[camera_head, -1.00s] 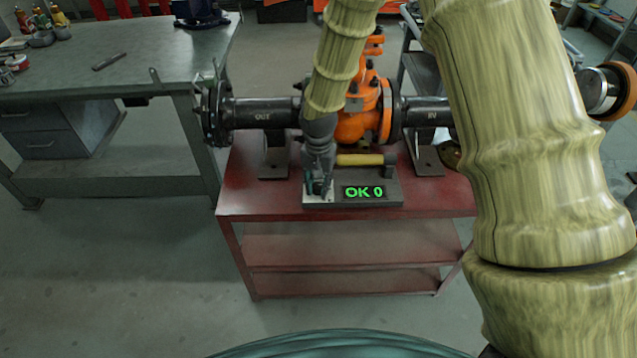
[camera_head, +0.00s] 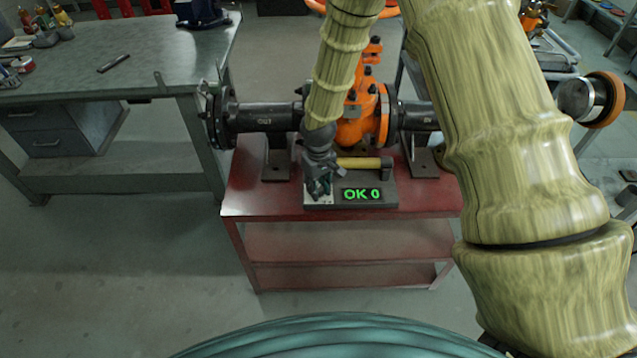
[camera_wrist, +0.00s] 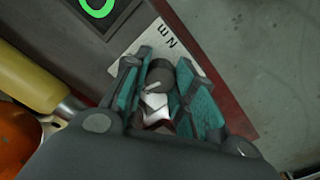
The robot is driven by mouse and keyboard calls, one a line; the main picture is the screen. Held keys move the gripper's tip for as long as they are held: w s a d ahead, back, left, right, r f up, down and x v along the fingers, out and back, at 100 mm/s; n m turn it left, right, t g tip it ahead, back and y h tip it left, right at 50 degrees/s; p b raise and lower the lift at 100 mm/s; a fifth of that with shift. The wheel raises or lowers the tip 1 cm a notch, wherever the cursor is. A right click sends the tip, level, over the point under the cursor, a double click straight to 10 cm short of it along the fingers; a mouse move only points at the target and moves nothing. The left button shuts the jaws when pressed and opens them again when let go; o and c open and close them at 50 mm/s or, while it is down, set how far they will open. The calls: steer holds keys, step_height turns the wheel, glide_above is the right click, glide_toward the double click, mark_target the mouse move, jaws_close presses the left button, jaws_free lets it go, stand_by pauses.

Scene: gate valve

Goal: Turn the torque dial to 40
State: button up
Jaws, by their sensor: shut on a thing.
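The torque dial (camera_wrist: 159,78) is a dark round knob with a pale pointer mark, on a light plate (camera_wrist: 185,50) lettered "N m" in the wrist view. My gripper (camera_wrist: 162,85) has its teal-padded fingers on both sides of the knob, shut on it. In the head view my gripper (camera_head: 319,190) points down at the left end of the dark panel, and it hides the dial there. I cannot read the dial's scale.
A tool with a yellow handle (camera_head: 357,163) lies behind the display. The orange valve (camera_head: 362,125) and black pipe (camera_head: 265,117) stand over the red cart (camera_head: 245,190).

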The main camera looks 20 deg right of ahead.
mark_target(319, 188)
steer(key=n+p, duration=0.1)
steer(key=n, duration=0.2)
steer(key=shift+r+n, duration=0.1)
steer(key=shift+n, duration=0.2)
steer(key=shift+n+p, duration=0.8)
steer(key=shift+n, duration=0.9)
steer(key=o, duration=1.1)
steer(key=shift+c, duration=0.2)
step_height(319, 188, up, 12)
